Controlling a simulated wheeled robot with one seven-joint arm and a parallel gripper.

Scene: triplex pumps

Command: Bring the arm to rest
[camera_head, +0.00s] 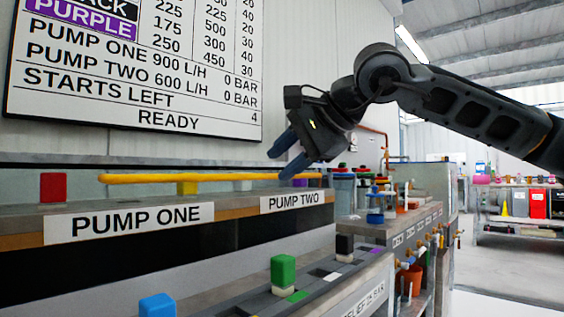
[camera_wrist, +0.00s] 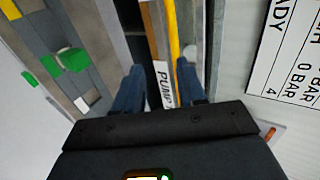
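My gripper (camera_head: 287,157) hangs from my arm at the upper middle of the head view, in front of the wall and above the PUMP TWO end of the shelf. Its two blue fingers are apart with nothing seen between them. In the wrist view the gripper (camera_wrist: 159,70) also shows spread fingers, with the PUMP sign (camera_wrist: 163,84) and the yellow bar (camera_wrist: 174,32) beyond them. In the head view the yellow bar (camera_head: 150,178) runs along the shelf just below and left of the fingers. I cannot tell the exact gap to it.
The board (camera_head: 140,75) on the wall reads READY. A red block (camera_head: 53,187) and a yellow block (camera_head: 187,188) stand on the shelf. Green (camera_head: 283,271), blue (camera_head: 157,306) and black (camera_head: 345,244) blocks stand on the front panel. A bench with valves (camera_head: 400,228) is at right.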

